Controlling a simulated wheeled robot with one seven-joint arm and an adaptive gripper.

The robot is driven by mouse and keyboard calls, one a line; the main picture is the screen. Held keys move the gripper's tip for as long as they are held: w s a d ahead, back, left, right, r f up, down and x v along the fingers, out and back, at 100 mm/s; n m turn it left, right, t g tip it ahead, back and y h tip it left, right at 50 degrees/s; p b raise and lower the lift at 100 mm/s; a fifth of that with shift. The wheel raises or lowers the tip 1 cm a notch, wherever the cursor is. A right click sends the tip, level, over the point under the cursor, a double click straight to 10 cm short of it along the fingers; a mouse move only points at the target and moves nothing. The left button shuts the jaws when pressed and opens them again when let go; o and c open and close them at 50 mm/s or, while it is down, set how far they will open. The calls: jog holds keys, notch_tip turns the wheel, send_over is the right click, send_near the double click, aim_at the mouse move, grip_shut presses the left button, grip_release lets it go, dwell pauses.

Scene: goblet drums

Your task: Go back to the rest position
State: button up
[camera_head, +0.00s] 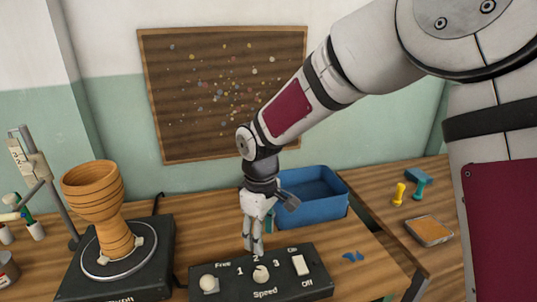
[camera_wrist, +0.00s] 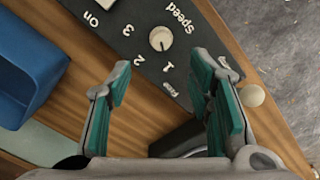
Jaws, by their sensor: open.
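My gripper (camera_head: 253,240) hangs from my arm just above the back of a black control box (camera_head: 233,287). The switch (camera_wrist: 107,4) is at the top edge, partly cut off.
A wooden goblet drum (camera_head: 108,205) stands on a black turntable (camera_head: 82,276) at left, beside a metal stand (camera_head: 50,185). A blue bin (camera_head: 318,205) sits behind my gripper. Blue bits (camera_head: 353,257) lie right of the box. Yellow (camera_head: 399,193) and teal (camera_head: 418,183) items stand farther right.

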jog(key=s+d+r+m+t+p, duration=0.1)
jog(key=s+d+r+m+p, duration=0.1)
jog(key=s+d+r, duration=0.3)
jog(key=s+d+r+m+h+p, duration=0.1)
jog(key=s+d+r+p, duration=0.1)
jog(key=d+r, duration=0.35)
jog(key=s+d+r+m+t+p, duration=0.1)
jog(key=s+d+r+m+p, duration=0.15)
jog(key=r, duration=0.55)
jog(key=s+d+r+m+t+p, duration=0.1)
jog(key=s+d+r+m+p, duration=0.1)
jog(key=s, duration=0.8)
jog(key=s+d+r+m+t+y+p, duration=0.1)
jog(key=s+d+r+m+p, duration=0.2)
jog(key=s+d+r, duration=0.3)
jog(key=s+r+m, duration=0.1)
jog(key=s, duration=0.2)
jog(key=shift+s+d+m, duration=0.35)
jog(key=shift+d, duration=0.05)
jog(key=shift+a, duration=0.1)
